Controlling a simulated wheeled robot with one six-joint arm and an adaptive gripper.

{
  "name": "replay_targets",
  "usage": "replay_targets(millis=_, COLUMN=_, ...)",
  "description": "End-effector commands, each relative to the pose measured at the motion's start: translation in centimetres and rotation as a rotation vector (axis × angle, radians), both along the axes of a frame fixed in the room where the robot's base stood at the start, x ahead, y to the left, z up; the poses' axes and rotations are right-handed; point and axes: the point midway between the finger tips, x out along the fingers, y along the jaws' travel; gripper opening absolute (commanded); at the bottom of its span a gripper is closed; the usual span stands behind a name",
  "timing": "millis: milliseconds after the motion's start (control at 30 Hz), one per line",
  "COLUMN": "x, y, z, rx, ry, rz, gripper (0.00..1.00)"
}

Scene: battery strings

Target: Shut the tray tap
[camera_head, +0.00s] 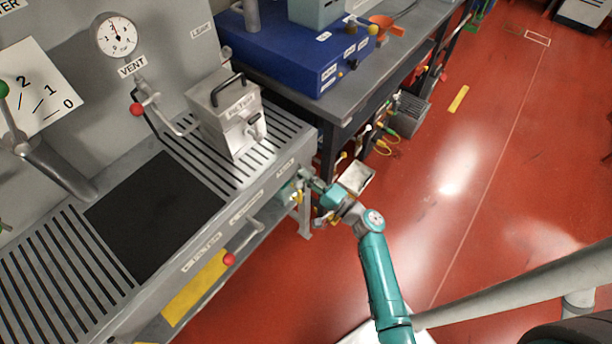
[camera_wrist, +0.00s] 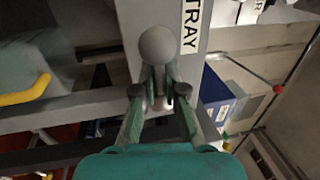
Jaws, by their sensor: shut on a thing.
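In the wrist view the tray tap (camera_wrist: 157,46) shows as a grey ball-ended lever beside a white label reading TRAY. My gripper (camera_wrist: 160,92) is shut on the tap's lever, with a teal finger on each side just below the ball. The tap's body behind the fingers is hidden. In the head view my gripper (camera_head: 312,180) is at the right end of the grey bench's front edge, below a small label. The tap is too small to make out there.
The slotted grey bench (camera_head: 262,182) carries a metal box with a black handle (camera_head: 225,110). A red-knobbed lever (camera_head: 229,259) sticks out from its front. A blue unit (camera_head: 290,55) stands on the table behind. Red floor (camera_head: 500,170) to the right is mostly open.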

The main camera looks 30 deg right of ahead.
Motion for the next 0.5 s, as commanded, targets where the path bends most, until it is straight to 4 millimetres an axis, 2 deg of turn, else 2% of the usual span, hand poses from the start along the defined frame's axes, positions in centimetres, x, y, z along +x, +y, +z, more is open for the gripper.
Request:
replay_targets(millis=33, x=0.39, y=-0.8, z=0.59, rx=0.004, ry=-0.007, rz=-0.018, gripper=0.0)
replay_targets(millis=300, x=0.38, y=-0.83, z=0.55, rx=0.005, ry=-0.006, rz=-0.019, gripper=0.0)
replay_targets(millis=333, x=0.38, y=-0.82, z=0.54, rx=0.005, ry=-0.006, rz=-0.019, gripper=0.17)
replay_targets(millis=400, x=0.38, y=-0.82, z=0.54, rx=0.005, ry=-0.006, rz=-0.019, gripper=0.35)
replay_targets(millis=500, x=0.39, y=-0.8, z=0.55, rx=0.004, ry=-0.007, rz=-0.018, gripper=0.36)
